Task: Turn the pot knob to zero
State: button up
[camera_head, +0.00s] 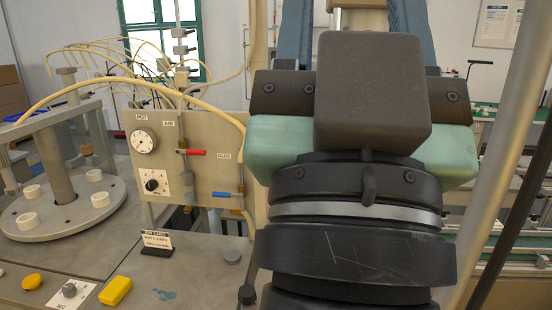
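The black pot knob (152,184) is on the upright beige panel (215,160), below a round white gauge (144,141) and the POT label. A white dial plate surrounds the knob, but its scale and the pointer's position are too small to read.
A round plate with white sockets (62,218) stands left. A yellow block (115,291) and a small sign (157,242) are in front. Cream hoses arch above.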

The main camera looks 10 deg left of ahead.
aim_at(152, 185)
jog(key=i+j, duration=0.65)
jog(key=j, duration=0.2)
jog(key=i+j+u, duration=0.15)
jog(key=i+j, duration=0.55)
jog(key=j, duration=0.15)
